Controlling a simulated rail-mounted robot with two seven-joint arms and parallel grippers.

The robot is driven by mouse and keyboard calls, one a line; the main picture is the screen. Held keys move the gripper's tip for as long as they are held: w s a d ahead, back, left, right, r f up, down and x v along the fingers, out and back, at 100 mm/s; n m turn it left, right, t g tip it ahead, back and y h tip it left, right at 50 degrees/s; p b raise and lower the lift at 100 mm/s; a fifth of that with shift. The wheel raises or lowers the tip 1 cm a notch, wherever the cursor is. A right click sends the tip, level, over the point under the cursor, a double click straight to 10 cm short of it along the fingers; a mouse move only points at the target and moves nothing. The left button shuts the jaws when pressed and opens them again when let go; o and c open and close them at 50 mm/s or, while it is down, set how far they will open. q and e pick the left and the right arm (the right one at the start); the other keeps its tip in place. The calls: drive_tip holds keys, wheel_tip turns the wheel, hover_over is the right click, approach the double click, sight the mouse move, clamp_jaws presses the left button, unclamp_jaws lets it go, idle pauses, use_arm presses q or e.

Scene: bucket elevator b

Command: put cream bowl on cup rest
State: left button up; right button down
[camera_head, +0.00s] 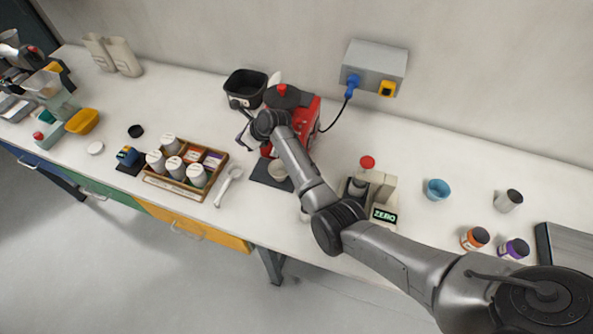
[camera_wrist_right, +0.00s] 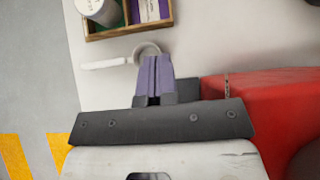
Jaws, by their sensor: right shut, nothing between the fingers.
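My right gripper (camera_head: 241,138) is shut and empty, left of the red machine (camera_head: 307,108) and up and left of the bowl. In the right wrist view its purple fingers (camera_wrist_right: 152,76) are together, with the red machine's side (camera_wrist_right: 265,105) to their right. The bowl is not visible there. My left gripper is not in view.
A white spoon-like tool (camera_head: 228,186) lies left of the cup rest, beside a wooden tray (camera_head: 159,187) of white jars. A black bin (camera_head: 245,85) stands behind. A scale (camera_head: 384,215) is to the right. The bench's right middle has free room around a blue cup (camera_head: 437,189).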

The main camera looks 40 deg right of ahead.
drive_tip(key=s+d+p, duration=0.2)
drive_tip(key=s+d, duration=0.3)
drive_tip(key=s, duration=0.3)
drive_tip(key=s+d+p, duration=0.2)
drive_tip(key=s+d, duration=0.3)
drive_tip(key=s, duration=0.4)
drive_tip(key=f, duration=0.3)
drive_tip(key=f+b, duration=0.1)
drive_tip(key=f, duration=0.2)
drive_tip(key=f+b, duration=0.1)
drive_tip(key=f, duration=0.2)
drive_tip(key=shift+w+a+f, duration=0.2)
drive_tip(key=shift+w+f, duration=0.15)
drive_tip(key=shift+f, duration=0.05)
drive_tip(key=shift+w+a, duration=0.25)
drive_tip(key=shift+w, duration=0.2)
drive_tip(key=shift+f, duration=0.1)
